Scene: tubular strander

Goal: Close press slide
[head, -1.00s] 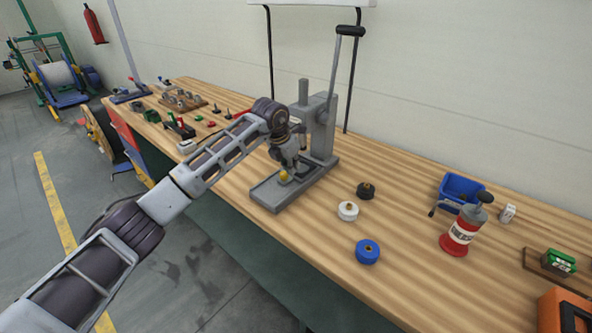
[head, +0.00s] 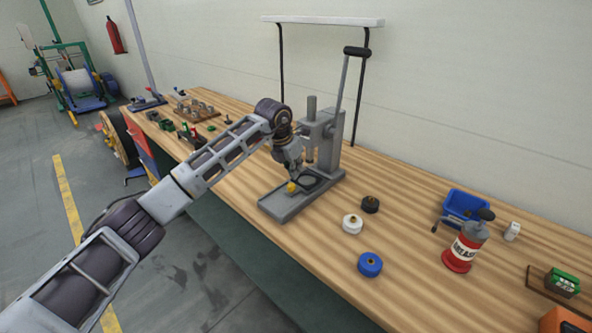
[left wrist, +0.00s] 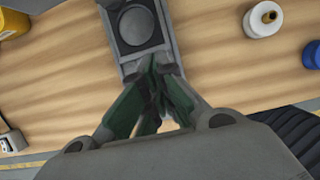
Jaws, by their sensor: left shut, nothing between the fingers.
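The grey press (head: 323,140) stands on the wooden bench, with its long black-handled lever (head: 345,85) raised. Its slide, with a dark round seat (head: 308,180), lies low on the press base (head: 283,208); a yellow knob (head: 291,187) is at its front. In the left wrist view the grey slide (left wrist: 116,40) and its round seat lie just beyond the fingertips. My left gripper (head: 295,174) is shut and empty, pointing down right by the knob. The fingers hide the knob in the wrist view, and I cannot tell whether they touch it. My right gripper is not in view.
White (head: 352,223), black (head: 370,204) and blue (head: 369,264) round parts stand right of the press. Small tools and a block tray (head: 194,109) lie left. Bench between is clear.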

